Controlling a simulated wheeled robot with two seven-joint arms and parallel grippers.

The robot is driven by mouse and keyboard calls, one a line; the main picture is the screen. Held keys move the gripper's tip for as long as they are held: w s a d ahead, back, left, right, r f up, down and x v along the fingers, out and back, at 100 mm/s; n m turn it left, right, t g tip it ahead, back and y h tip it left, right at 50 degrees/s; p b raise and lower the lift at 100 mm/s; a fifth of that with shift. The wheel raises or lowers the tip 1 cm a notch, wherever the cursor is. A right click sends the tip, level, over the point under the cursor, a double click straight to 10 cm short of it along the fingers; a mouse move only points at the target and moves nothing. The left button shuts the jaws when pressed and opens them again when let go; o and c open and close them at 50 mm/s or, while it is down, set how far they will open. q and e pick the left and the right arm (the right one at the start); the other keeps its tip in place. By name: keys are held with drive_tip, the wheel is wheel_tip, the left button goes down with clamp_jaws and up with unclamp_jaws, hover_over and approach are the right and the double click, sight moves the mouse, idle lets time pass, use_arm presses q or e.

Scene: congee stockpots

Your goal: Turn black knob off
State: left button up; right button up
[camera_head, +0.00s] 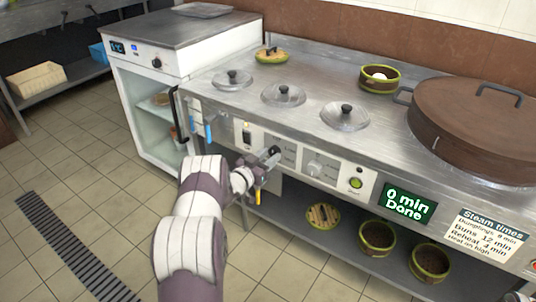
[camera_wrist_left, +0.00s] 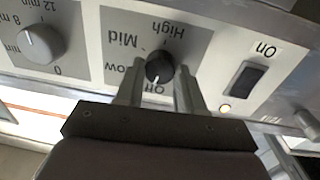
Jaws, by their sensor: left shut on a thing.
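The black knob (camera_head: 274,151) is on the front panel of the steel counter, by a grey label plate. My left gripper (camera_head: 260,161) reaches it from the front and is shut on it. In the left wrist view, which shows the panel upside down, the two fingers (camera_wrist_left: 158,84) are on either side of the black knob (camera_wrist_left: 158,66). The knob's white mark appears to point down at the "Off" lettering (camera_wrist_left: 152,88), which is partly hidden. "Low", "Mid" and "High" are printed around it. My right gripper is not in view.
A grey timer knob (camera_head: 314,168) and a black power switch (camera_wrist_left: 247,80) with a lit lamp (camera_wrist_left: 225,108) flank the knob. A green display (camera_head: 408,204) reads "0 min Done". A large brown steamer lid (camera_head: 470,125) sits on the counter. The floor in front is clear.

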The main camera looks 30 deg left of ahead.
use_arm(q)
drive_tip(key=shift+f+n+p, duration=0.1)
drive_tip(key=shift+n+p, duration=0.2)
drive_tip(key=shift+n, duration=0.7)
drive_tip(key=o, duration=1)
drive_tip(key=shift+o, duration=0.2)
drive_tip(key=shift+s+a, duration=0.1)
drive_tip(key=shift+s, duration=0.3)
drive_tip(key=s+a+p, duration=0.1)
drive_tip(key=s+p, duration=0.2)
drive_tip(key=s, duration=0.9)
drive_tip(key=shift+a, duration=0.25)
